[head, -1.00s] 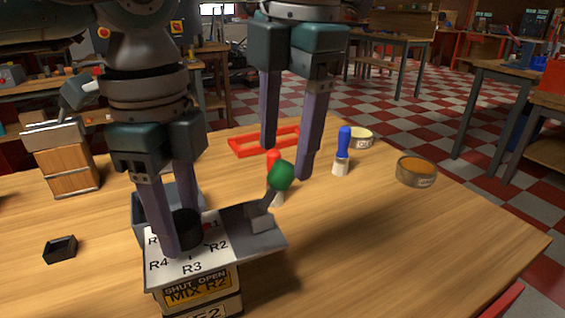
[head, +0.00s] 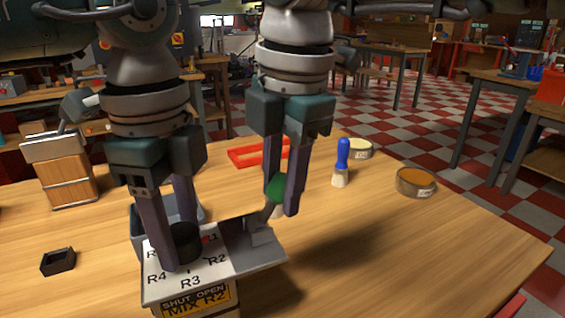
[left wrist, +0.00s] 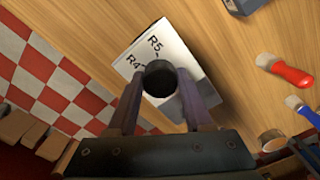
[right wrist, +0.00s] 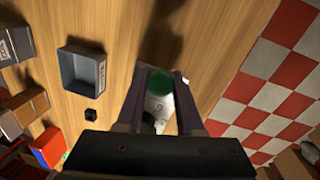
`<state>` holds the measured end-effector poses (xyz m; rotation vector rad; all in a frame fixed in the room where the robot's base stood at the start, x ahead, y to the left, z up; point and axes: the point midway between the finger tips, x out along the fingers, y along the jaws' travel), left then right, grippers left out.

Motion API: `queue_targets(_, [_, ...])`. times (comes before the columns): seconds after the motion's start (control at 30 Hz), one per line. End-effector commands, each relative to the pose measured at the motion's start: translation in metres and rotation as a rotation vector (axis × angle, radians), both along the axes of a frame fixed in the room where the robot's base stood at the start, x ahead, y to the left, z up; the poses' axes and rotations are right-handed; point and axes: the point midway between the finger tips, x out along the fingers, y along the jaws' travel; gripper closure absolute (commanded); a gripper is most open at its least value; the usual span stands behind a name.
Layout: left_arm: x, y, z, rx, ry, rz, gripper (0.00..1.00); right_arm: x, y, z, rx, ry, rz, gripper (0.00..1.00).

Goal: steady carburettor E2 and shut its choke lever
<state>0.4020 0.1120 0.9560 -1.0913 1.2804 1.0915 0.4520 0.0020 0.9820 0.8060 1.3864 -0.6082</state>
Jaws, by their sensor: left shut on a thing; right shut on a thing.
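Carburettor E2 (head: 160,288) stands on the table, its white top marked with R labels and its front with "SHUT OPEN" and "MIX R2". My left gripper (head: 182,250) is shut on the black round knob (head: 184,240) on its top; the knob also shows in the left wrist view (left wrist: 160,78). The choke lever (head: 268,214) rises from the grey side plate (head: 262,251) and ends in a green ball (head: 276,187). My right gripper (head: 282,205) is shut on the green ball, which shows between the fingers in the right wrist view (right wrist: 160,82).
A red frame (head: 245,156), a blue-handled brush (head: 342,160) and two round tins (head: 416,181) lie behind and right. A grey bin (right wrist: 84,68) is behind the carburettor. A small black box (head: 58,261) is at left. The front right table is clear.

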Motion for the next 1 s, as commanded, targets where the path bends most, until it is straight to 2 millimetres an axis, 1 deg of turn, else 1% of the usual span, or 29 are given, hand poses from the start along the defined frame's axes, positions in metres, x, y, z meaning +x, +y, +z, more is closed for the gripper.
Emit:
queue_targets(0.03, [0.0001, 0.0001, 0.0002, 0.0, 0.0, 0.0, 1.0, 0.0001, 0.0, 0.0002, 0.0, 0.0, 0.0, 0.78])
queue_targets(0.23, [0.0001, 0.0001, 0.0002, 0.0, 0.0, 0.0, 1.0, 0.0001, 0.0, 0.0003, 0.001, -0.001, 0.0, 1.0])
queue_targets(1.0, [0.0, 0.0002, 0.0001, 0.001, 0.0, 0.0, 1.0, 0.0002, 0.0001, 0.0005, 0.001, -0.001, 0.0, 1.0])
